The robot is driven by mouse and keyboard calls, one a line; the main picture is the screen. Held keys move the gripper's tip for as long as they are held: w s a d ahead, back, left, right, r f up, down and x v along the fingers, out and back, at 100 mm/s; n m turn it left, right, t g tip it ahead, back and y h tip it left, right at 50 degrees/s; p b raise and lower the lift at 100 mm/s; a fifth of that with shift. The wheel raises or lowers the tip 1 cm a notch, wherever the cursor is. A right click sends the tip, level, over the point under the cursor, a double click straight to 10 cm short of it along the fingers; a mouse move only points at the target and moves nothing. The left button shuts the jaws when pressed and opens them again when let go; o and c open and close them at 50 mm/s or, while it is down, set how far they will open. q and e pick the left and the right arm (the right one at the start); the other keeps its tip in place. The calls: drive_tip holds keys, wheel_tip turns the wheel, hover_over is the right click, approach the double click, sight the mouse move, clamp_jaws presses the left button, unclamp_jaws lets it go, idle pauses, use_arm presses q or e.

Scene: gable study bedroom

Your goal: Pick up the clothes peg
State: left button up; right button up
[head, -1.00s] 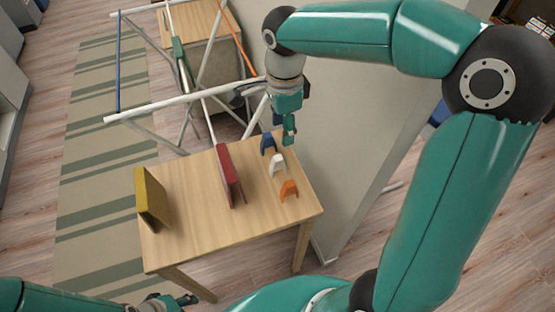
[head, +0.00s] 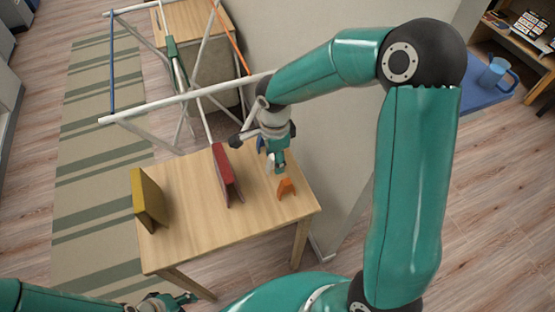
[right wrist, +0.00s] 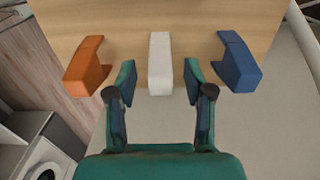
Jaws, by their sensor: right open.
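Three peg-shaped pieces stand in a row on the wooden table (head: 190,232): orange (head: 286,188), white (head: 270,166) and blue (head: 260,145). My right gripper (head: 278,166) is over the row and partly hides the white and blue ones. In the right wrist view the white peg (right wrist: 160,50) lies between the open fingers (right wrist: 159,82), with a gap on both sides. There the orange peg (right wrist: 87,67) is left and the blue peg (right wrist: 239,62) right, both outside the fingers. My left gripper (head: 172,303) is low at the bottom edge, its jaws unclear.
A red book-like piece (head: 226,172) and a yellow one (head: 148,200) stand on the table to the left. A drying rack (head: 190,92) stands behind the table, and a wall is close at its right. The table front is clear.

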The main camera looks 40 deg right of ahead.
drive_tip(key=shift+f, duration=0.2)
drive_tip(key=c, duration=0.9)
drive_tip(key=shift+r, duration=0.1)
